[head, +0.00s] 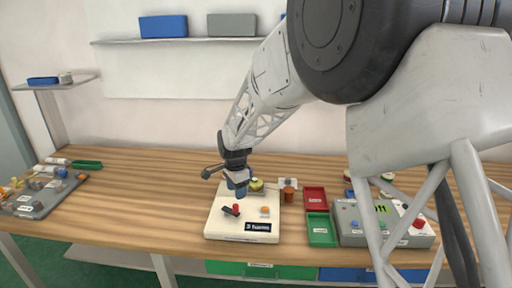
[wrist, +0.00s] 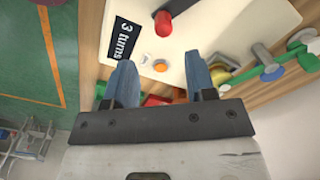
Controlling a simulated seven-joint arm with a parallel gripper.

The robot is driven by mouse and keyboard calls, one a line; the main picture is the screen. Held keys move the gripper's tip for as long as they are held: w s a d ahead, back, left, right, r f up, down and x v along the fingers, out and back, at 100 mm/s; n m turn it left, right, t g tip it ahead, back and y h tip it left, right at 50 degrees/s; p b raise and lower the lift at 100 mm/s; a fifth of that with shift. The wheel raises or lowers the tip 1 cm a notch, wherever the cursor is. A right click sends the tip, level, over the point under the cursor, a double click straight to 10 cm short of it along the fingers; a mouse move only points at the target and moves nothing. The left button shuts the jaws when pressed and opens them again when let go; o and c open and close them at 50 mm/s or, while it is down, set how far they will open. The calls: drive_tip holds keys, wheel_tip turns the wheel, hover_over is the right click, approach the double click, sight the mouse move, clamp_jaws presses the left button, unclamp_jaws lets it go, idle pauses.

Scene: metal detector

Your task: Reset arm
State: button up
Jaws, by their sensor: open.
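My gripper (head: 238,190) hangs pointing down over the back left part of a cream box (head: 218,224) on the table. In the wrist view its two blue fingers (wrist: 160,75) are apart, and I see nothing clamped between them. The box has a red knob (head: 236,208) with a black lever, an orange button (head: 265,210) and a black "3 turns" label (head: 259,227). The wrist view also shows the label (wrist: 124,38) and the orange button (wrist: 160,65). My gripper hides part of the box's back edge in the head view. I cannot tell whether it touches the box.
Right of the box are a red tray (head: 315,195), a green tray (head: 321,236) and a grey control box (head: 350,230). A grey panel with small parts (head: 40,205) lies at the far left. The table left of the cream box (head: 150,200) is clear. A wall shelf (head: 180,41) holds bins.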

drive_tip(key=s+d+r+n+t, duration=0.1)
drive_tip(key=s+d+r+n, duration=0.2)
drive_tip(key=s+d+r, duration=0.6)
drive_tip(key=s+d+r+n, duration=0.2)
drive_tip(key=s+d+r, duration=0.5)
drive_tip(key=d, duration=0.4)
drive_tip(key=s+d+n, duration=0.1)
drive_tip(key=s+d, duration=0.3)
drive_tip(key=s, duration=0.4)
drive_tip(key=s+d+n+t, duration=0.1)
drive_tip(key=s+d+n, duration=0.1)
drive_tip(key=s, duration=0.6)
drive_tip(key=s+d+n, duration=0.2)
drive_tip(key=s+d, duration=0.3)
drive_tip(key=s, duration=0.3)
drive_tip(key=shift+d+t, duration=0.3)
drive_tip(key=shift+d, duration=0.05)
drive_tip(key=shift+w, duration=0.1)
